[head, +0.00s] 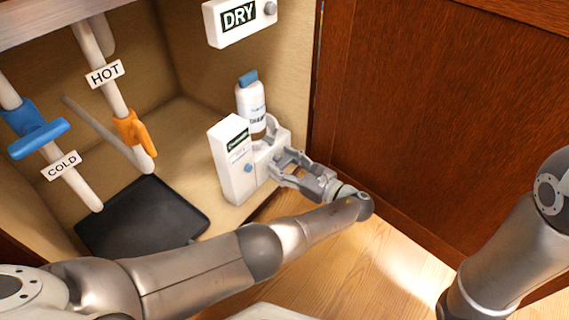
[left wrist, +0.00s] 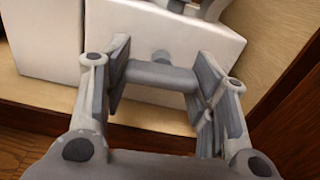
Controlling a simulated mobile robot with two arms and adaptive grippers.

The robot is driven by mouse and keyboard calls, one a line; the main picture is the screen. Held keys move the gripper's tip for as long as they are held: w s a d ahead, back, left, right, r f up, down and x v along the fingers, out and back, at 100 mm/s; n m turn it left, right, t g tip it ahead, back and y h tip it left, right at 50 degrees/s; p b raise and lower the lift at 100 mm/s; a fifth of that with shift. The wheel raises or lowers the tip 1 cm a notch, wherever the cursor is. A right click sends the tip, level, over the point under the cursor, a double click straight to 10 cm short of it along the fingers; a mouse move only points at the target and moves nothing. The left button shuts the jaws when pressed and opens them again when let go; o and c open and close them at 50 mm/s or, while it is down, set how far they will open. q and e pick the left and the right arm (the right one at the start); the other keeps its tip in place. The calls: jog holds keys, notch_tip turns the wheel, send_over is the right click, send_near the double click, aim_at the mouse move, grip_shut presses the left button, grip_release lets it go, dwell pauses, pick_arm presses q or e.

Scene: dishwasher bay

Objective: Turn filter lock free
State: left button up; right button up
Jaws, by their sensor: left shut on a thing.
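A white box unit (head: 232,170) with a small green label stands at the right of the cabinet floor. My left gripper (head: 277,160) is at its right side, and the lock is largely hidden by the fingers there. In the left wrist view, a grey crossbar (left wrist: 160,75), which looks like the filter lock, lies between the two finger pads of my left gripper (left wrist: 163,82). The gripper is shut on the bar across its length. The bar lies about level in that view, in front of a white housing (left wrist: 165,30). My right gripper is out of view.
A white bottle (head: 251,106) with a blue cap stands behind the unit. Above hangs a DRY box (head: 240,17). On the left are a COLD pipe with a blue valve (head: 38,138), a HOT pipe with an orange valve (head: 133,130), and a black tray (head: 140,219). A wooden door (head: 430,110) closes off the right.

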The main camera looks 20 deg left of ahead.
pick_arm(q)
jog(key=n, duration=0.4)
jog(key=shift+w, duration=0.1)
jog(key=n+b, duration=0.1)
jog(key=n, duration=0.3)
jog(key=shift+w+n, duration=0.1)
jog(key=shift+n, duration=0.2)
jog(key=n, duration=0.4)
jog(key=shift+n+b, duration=0.3)
jog(key=shift+b, duration=0.1)
jog(key=shift+r+n+b, duration=0.2)
jog(key=shift+n+b, duration=0.25)
jog(key=shift+n, duration=1.55)
jog(key=o, duration=1)
jog(key=shift+o, duration=0.2)
jog(key=shift+r, duration=0.15)
